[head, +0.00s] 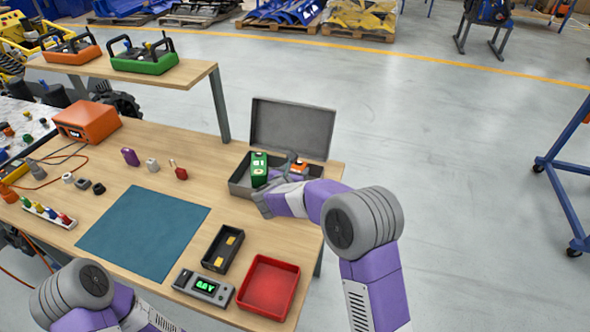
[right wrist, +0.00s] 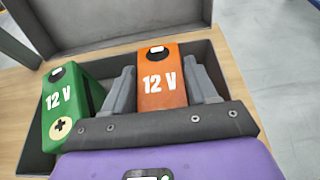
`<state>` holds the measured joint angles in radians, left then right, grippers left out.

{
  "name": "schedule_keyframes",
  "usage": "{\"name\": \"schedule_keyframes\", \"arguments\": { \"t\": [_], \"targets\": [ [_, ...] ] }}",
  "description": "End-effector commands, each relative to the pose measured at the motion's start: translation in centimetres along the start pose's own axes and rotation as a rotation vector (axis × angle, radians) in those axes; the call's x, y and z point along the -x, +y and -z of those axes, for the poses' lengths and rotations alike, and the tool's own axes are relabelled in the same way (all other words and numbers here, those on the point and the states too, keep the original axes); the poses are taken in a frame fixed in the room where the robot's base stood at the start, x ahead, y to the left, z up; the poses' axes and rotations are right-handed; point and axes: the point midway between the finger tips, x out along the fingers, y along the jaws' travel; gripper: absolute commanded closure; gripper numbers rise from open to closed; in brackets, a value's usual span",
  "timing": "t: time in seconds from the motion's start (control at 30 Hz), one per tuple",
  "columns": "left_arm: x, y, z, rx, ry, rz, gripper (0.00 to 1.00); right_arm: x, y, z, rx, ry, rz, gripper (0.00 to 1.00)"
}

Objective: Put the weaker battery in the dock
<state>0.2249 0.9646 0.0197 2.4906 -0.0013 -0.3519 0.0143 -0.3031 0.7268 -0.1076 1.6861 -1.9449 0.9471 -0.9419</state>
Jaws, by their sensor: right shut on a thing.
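My right gripper (head: 285,180) reaches into the open grey case (head: 240,187) on the table. In the right wrist view its two fingers (right wrist: 161,85) are shut on either side of an orange battery (right wrist: 163,92) marked 12 V. The orange battery's top also shows in the head view (head: 299,167). A green battery (right wrist: 68,102), also marked 12 V, stands beside it on the left, outside the fingers. The black dock (head: 209,264) with yellow pads looks empty. A grey meter (head: 186,283) has a lit green display that I cannot read surely. My left gripper is out of view.
An empty red tray (head: 268,287) sits right of the meter at the table's front. A blue mat (head: 145,232) lies bare in the middle. Small parts (head: 152,165) stand behind it. The case's raised lid (head: 292,127) stands at the back.

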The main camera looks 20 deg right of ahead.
Motion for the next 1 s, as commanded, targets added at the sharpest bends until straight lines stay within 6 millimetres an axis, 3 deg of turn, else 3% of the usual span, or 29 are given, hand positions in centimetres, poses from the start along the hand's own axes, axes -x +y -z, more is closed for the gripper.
{"name": "schedule_keyframes", "arguments": {
  "t": [0.1, 0.13, 0.27, 0.67, 1.0],
  "targets": [
    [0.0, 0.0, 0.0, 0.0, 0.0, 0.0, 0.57, 0.1, 0.1, -0.4, -0.003, -0.008, -0.001, 1.0],
    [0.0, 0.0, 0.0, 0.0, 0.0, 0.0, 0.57, 0.0, 0.0, 0.0, 0.0, 0.0, 0.0, 0.4],
    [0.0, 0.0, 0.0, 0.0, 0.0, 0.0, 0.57, 0.0, 0.0, 0.0, 0.0, 0.0, 0.0, 0.2],
    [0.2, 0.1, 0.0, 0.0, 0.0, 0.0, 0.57, 0.6, 0.1, -0.2, 0.0, 0.0, -0.001, 0.17],
    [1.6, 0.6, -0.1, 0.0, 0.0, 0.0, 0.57, 7.4, 0.1, -0.3, 0.001, 0.0, -0.004, 0.17]
  ]
}}
